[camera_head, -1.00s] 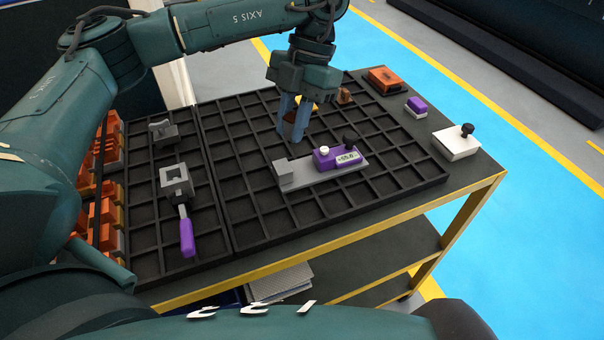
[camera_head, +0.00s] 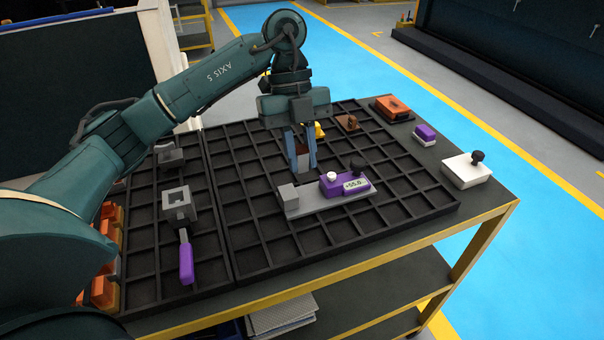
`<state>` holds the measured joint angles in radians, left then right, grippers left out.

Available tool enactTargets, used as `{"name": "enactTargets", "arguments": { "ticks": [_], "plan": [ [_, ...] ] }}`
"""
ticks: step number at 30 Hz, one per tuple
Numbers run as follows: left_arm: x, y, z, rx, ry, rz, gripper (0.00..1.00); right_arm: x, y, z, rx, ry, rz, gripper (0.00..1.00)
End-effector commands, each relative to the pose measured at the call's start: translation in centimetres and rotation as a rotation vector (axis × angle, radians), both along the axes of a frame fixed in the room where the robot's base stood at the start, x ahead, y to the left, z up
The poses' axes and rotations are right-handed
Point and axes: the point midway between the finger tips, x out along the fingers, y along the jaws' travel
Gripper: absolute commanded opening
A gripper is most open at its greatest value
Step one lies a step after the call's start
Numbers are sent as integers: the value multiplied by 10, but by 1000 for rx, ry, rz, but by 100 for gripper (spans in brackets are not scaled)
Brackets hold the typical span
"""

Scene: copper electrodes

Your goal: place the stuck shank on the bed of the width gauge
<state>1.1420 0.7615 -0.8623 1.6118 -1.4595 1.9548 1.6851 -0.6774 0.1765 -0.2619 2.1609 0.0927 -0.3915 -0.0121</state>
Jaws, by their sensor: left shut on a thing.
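My right gripper is not in view.
A grey clamp with a purple handle (camera_head: 186,262) and a grey holder (camera_head: 170,153) lie on the left tray (camera_head: 143,288). A brown block (camera_head: 347,122) and a yellow piece (camera_head: 320,130) are behind. An orange box (camera_head: 392,107), purple block (camera_head: 425,134) and white box (camera_head: 467,172) stand right.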

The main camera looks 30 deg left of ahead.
Motion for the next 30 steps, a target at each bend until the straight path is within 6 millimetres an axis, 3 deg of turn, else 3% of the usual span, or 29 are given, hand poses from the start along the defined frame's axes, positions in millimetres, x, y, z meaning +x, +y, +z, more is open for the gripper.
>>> {"name": "enactTargets", "arguments": {
  "ticks": [10,30],
  "plan": [
    [0,0,-38,0,0,0,0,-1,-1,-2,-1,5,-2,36],
    [0,0,-53,0,-3,-1,0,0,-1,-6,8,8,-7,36]
  ]
}}
